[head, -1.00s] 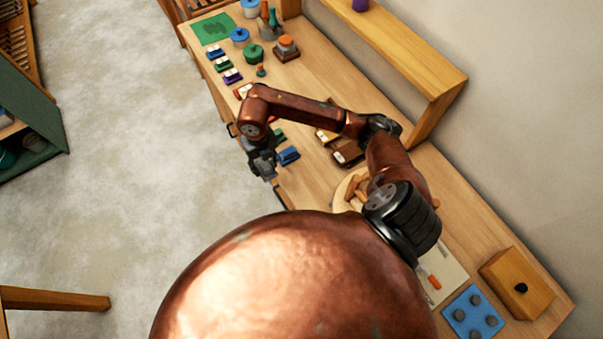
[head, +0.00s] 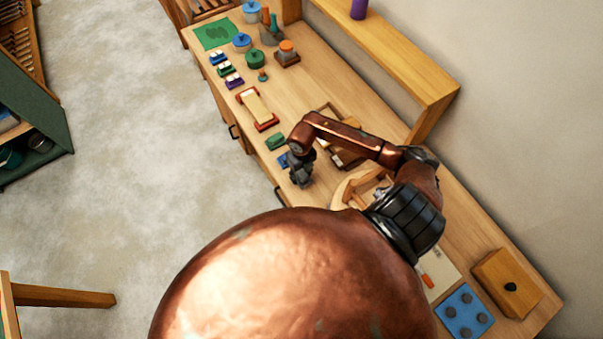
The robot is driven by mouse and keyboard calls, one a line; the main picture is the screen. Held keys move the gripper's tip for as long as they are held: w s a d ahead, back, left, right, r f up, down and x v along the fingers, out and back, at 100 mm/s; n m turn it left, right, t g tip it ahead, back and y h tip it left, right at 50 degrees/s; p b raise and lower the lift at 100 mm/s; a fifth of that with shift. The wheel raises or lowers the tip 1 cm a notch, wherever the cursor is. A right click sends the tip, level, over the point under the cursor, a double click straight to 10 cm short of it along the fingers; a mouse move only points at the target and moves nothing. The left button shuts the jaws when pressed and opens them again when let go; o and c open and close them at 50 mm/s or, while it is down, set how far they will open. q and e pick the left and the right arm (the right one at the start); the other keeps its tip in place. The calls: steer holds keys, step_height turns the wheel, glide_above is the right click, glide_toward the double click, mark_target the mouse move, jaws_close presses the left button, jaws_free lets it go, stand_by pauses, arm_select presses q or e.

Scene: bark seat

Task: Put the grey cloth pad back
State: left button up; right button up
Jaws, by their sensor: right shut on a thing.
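My right gripper (head: 301,181) hangs over the front part of the bench, just right of a small blue block (head: 283,160). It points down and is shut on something. The dark fingers and the steep view hide what they hold, and I cannot tell its colour or shape. I cannot make out the grey cloth pad for certain anywhere. My left gripper is out of view.
On the bench (head: 330,75), a green block (head: 276,142) and a red-ended wooden stand (head: 258,108) are left of the gripper. A blue board (head: 466,312) and wooden box (head: 508,283) are lower right.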

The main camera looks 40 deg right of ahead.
mark_target(301, 173)
steer(key=shift+f, duration=0.4)
steer(key=shift+f, duration=0.1)
steer(key=o, duration=1.1)
steer(key=shift+o, duration=0.2)
steer(key=shift+r, duration=0.2)
steer(key=shift+w+r, duration=0.1)
steer(key=shift+r, duration=0.25)
step_height(301, 173, up, 11)
steer(key=b, duration=0.2)
steer(key=shift+r+b, duration=0.1)
steer(key=shift+b, duration=0.2)
